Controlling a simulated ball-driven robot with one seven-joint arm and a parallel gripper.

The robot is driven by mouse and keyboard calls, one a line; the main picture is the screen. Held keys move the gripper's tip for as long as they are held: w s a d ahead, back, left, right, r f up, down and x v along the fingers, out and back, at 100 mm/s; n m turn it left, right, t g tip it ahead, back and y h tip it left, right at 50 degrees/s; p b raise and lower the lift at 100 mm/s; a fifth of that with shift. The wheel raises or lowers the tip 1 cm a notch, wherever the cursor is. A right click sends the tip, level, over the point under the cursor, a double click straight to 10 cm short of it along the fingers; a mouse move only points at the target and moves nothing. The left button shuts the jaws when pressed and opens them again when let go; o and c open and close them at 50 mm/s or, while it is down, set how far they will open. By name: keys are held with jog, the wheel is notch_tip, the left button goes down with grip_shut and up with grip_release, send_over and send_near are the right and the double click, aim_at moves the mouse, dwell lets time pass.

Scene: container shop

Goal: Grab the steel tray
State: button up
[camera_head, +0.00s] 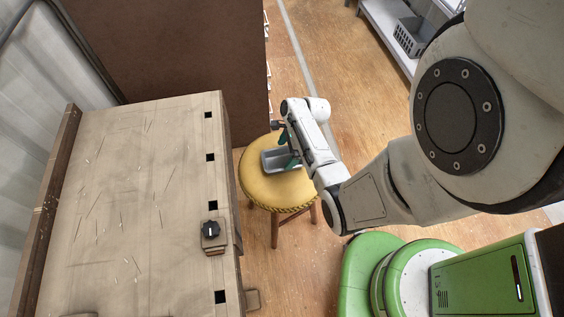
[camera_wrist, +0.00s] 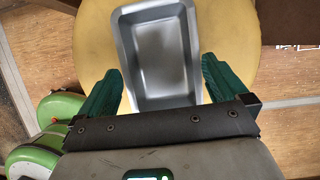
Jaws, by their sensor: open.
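The steel tray (camera_head: 270,158) is a grey, rectangular, deep-sided pan. It rests on the round yellow stool (camera_head: 261,184) in the head view. In the wrist view the tray (camera_wrist: 154,52) looks empty, with its near end toward my gripper. My gripper (camera_wrist: 163,85) is open, with one green finger at each side of the tray's near end. In the head view my gripper (camera_head: 286,148) is over the stool and partly covers the tray. I cannot tell whether the fingers touch the tray or how high above it they are.
A worn wooden workbench (camera_head: 130,190) with square holes stands left of the stool. A small clamp-like block with a black knob (camera_head: 210,232) sits near its right edge. A brown panel (camera_head: 170,50) rises behind. A grey basket (camera_head: 411,36) is on a shelf at the back right.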

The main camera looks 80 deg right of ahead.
aim_at(279, 164)
jog(key=x, duration=0.4)
jog(key=shift+s+f, duration=0.1)
jog(key=shift+f, duration=0.2)
jog(key=c, duration=0.8)
jog(key=shift+r, duration=0.1)
